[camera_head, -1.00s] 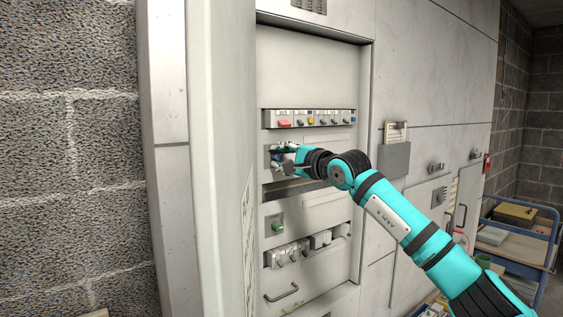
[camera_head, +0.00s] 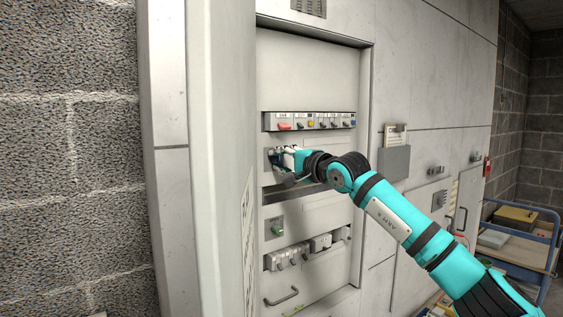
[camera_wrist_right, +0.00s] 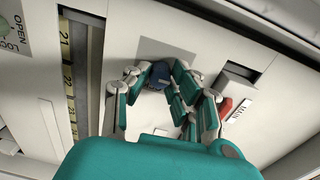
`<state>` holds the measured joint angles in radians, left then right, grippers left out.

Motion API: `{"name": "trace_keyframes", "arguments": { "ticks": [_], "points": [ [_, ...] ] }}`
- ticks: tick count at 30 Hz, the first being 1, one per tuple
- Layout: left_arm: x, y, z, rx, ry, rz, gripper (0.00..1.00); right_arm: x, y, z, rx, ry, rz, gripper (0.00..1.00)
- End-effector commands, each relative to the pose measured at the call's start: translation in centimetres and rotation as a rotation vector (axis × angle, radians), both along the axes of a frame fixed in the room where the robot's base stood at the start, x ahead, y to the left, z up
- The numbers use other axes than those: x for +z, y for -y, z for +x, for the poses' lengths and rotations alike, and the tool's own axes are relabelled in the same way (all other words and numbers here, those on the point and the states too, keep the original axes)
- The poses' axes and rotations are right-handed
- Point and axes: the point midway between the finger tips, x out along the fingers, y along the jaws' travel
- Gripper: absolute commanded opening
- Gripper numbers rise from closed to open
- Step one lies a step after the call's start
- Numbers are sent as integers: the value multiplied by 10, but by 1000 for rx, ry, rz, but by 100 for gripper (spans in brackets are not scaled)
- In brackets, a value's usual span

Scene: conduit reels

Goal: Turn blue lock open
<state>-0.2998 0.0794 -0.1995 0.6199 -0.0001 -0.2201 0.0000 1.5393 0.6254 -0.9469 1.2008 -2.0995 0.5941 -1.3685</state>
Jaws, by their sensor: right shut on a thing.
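The blue lock (camera_wrist_right: 160,74) sits on a grey plate (camera_wrist_right: 151,49) on the cabinet panel, seen in the right wrist view. My right gripper (camera_wrist_right: 164,80) has its fingers closed around the blue lock. In the head view my right gripper (camera_head: 282,158) is at the panel, below the row of switches, and its fingers hide most of the lock. Its wrist has turned relative to the panel. My left gripper is not in view.
A row of switches (camera_head: 335,120) with a red one (camera_head: 284,127) is just above the gripper. A green knob (camera_head: 277,229) and a row of grey breakers (camera_head: 290,255) are below. A blue cart (camera_head: 550,240) stands at the far right.

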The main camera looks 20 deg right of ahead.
Motion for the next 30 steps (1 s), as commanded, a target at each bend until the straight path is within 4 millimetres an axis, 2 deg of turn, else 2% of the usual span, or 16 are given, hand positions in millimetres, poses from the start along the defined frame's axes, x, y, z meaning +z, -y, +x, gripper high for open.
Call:
{"name": "trace_keyframes", "arguments": {
  "ticks": [3,4,9,20,23,30],
  "points": [
    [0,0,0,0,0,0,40,1,0,0,1,1,-1,0],
    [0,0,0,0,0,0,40,1,0,0,1,1,-1,24],
    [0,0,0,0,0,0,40,0,0,0,1,1,0,45],
    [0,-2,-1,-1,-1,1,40,0,2,-5,1,0,-1,45],
    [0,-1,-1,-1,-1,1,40,0,7,-16,0,0,-1,45],
    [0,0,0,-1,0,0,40,1,23,-63,-1,1,-3,45]
  ]
}}
